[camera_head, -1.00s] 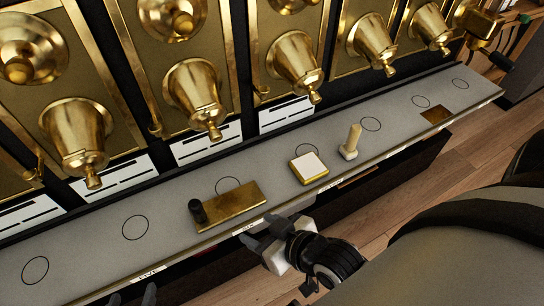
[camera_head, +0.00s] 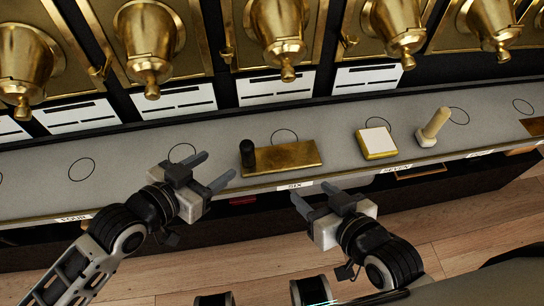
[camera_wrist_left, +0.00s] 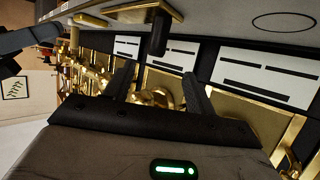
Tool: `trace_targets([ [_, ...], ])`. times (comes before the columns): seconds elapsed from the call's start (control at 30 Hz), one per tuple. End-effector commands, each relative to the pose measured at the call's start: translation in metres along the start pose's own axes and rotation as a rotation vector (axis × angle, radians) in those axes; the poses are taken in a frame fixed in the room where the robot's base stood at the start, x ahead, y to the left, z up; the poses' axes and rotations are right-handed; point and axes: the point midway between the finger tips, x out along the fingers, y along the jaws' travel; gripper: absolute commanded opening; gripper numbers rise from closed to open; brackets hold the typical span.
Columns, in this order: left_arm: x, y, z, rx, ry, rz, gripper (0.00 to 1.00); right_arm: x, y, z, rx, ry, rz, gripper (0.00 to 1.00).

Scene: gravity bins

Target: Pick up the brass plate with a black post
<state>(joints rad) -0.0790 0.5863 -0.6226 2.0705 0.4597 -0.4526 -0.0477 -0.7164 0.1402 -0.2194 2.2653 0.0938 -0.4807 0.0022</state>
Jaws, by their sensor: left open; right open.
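The brass plate (camera_head: 290,155) lies flat on the grey shelf, with its black post (camera_head: 248,154) standing at its left end. In the left wrist view the plate (camera_wrist_left: 135,8) shows at the top edge, and the black post (camera_wrist_left: 159,35) points down in that turned picture. My left gripper (camera_head: 218,170) is open and empty, just left of the post and apart from it, its fingers pointing right. My right gripper (camera_head: 312,197) is open and empty, in front of the shelf edge below the plate's right part.
A white-topped brass block (camera_head: 376,142) and a wooden peg on a white base (camera_head: 434,128) stand to the right on the shelf (camera_head: 120,165). Brass bells (camera_head: 150,40) hang behind, over white labels (camera_head: 272,88). The shelf left of my left gripper is clear.

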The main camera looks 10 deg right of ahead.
Motion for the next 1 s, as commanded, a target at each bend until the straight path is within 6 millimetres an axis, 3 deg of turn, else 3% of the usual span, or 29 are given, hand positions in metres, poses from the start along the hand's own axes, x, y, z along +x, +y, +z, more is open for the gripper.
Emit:
trace_targets([
  [0.1,0.02,0.0,0.0,-0.001,0.002,-0.001,0.55,0.001,0.0,0.001,-0.002,0.005,0.0,0.53],
  [0.37,0.039,0.002,-0.001,0.0,0.002,-0.001,0.55,0.0,0.0,-0.002,-0.006,0.015,-0.002,0.53],
  [0.63,0.077,0.006,-0.001,0.0,0.002,-0.002,0.55,0.003,0.001,0.005,-0.011,0.013,-0.003,0.53],
  [0.93,0.083,0.006,-0.001,0.001,-0.001,-0.002,0.55,0.001,0.0,0.006,-0.014,0.01,-0.005,0.53],
  [0.97,0.083,0.006,-0.001,0.001,0.0,-0.002,0.53,0.001,0.0,0.006,-0.014,0.01,-0.005,0.53],
  [1.0,0.083,0.006,-0.001,0.001,0.0,-0.002,0.41,0.001,0.0,0.006,-0.013,0.009,-0.005,0.53],
])
